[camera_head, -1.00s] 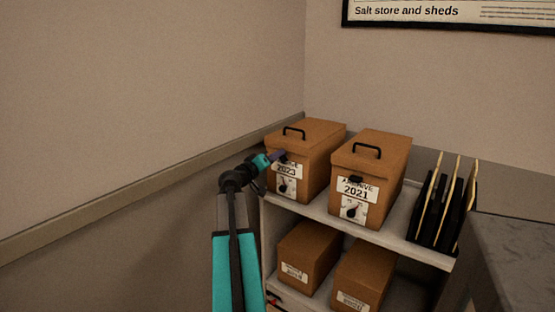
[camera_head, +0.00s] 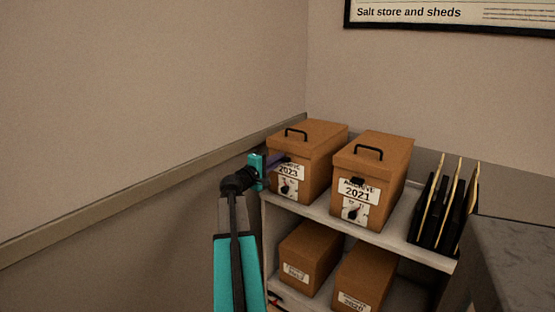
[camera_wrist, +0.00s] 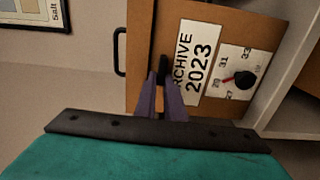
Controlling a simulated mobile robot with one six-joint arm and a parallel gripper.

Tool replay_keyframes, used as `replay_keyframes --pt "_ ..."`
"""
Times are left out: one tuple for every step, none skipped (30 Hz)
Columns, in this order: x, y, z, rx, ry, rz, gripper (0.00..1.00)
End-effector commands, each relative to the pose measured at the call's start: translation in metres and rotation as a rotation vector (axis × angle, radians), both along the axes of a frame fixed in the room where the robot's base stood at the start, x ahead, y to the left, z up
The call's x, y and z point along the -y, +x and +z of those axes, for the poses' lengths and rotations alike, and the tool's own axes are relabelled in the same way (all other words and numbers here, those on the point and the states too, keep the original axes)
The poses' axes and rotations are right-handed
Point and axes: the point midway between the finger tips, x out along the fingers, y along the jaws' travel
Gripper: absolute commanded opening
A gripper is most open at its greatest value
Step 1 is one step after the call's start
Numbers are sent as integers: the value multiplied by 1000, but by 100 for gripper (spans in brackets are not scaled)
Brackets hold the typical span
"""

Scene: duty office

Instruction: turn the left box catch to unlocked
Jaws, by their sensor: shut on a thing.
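The left box (camera_head: 322,165) is a brown archive box labelled 2023 on the upper shelf. Its small black catch (camera_wrist: 163,64) sits at the lid edge above the label; in the head view it is small and partly hidden by my fingers. My gripper (camera_wrist: 162,80) reaches the box front from the left, and its two purple fingers are closed on the catch. In the head view my gripper (camera_head: 281,160) is at the box's upper front. The catch's exact angle is hard to tell.
A dial (camera_wrist: 245,78) with a red mark is beside the label. The 2021 box (camera_head: 378,165) stands close on the right with its own catch (camera_head: 357,182). Black file holders (camera_head: 448,210) stand further right. The wall (camera_head: 130,110) is close on the left.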

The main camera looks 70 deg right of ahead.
Motion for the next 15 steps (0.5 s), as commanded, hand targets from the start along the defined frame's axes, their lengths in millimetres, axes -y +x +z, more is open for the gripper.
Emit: replay_keyframes --pt "0 0 0 -12 3 1 0" --pt "0 1 0 -18 4 1 0" --pt "0 1 0 -25 6 1 0" --pt "0 1 0 -29 7 1 0" --pt "0 1 0 -32 7 1 0" --pt "0 1 0 -35 8 2 0" --pt "0 1 0 -36 8 2 0" --pt "0 1 0 -37 9 2 0" --pt "0 1 0 -37 9 2 0" --pt "0 1 0 -37 9 2 0" --pt "0 1 -1 -37 9 2 0" --pt "0 1 -1 -37 9 2 0" --pt "0 1 -1 -37 9 2 0" --pt "0 1 -1 -37 9 2 0" --pt "0 1 -1 -37 9 2 0"
